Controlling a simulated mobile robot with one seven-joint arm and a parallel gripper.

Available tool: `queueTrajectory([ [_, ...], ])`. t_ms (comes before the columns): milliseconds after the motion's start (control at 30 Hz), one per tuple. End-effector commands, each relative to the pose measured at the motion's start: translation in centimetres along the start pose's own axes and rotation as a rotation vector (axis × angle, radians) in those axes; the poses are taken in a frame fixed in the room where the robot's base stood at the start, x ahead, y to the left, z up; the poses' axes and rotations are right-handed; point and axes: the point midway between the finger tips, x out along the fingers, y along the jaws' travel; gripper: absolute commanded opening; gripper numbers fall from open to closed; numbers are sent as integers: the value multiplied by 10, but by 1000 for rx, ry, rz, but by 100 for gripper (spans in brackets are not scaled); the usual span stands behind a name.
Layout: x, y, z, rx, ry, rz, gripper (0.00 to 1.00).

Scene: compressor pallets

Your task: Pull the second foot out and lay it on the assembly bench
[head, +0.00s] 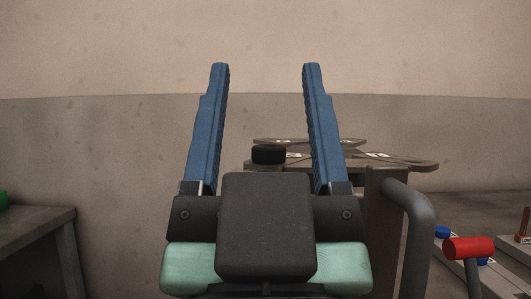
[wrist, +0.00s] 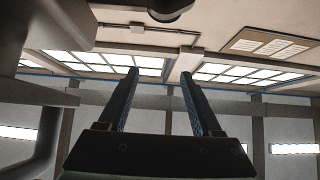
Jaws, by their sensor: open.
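My gripper (head: 265,68) is open and empty, its two blue fingers spread apart in the head view. It also shows open in the wrist view (wrist: 160,72). A black round foot (head: 268,154) shows between the fingers, beyond the gripper, at the near left end of a flat brown-grey metal base plate (head: 400,163). In the wrist view a dark rounded thing (wrist: 170,10) at the top edge may be this foot; it is cut off. The fingers are apart from it. I cannot tell which surface is the assembly bench.
A thick grey bent pipe (head: 415,220) stands right of the gripper below the plate. A red-topped piece (head: 468,248) and small blue parts (head: 442,232) are at the lower right. A grey table (head: 35,225) with a green object (head: 3,200) is at the left edge.

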Motion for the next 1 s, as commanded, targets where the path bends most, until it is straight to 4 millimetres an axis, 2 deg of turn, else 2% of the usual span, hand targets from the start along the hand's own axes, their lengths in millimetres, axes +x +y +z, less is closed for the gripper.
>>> queueTrajectory([
  [267,0,0,0,0,0,0,66],
  [333,0,0,0,0,0,0,70],
  [467,8,-1,-3,-3,-8,-3,70],
  [567,22,-3,-8,-11,-28,-12,70],
  [767,64,-14,-12,-50,-119,-51,70],
  [1000,108,-35,6,-126,-284,-137,70],
])
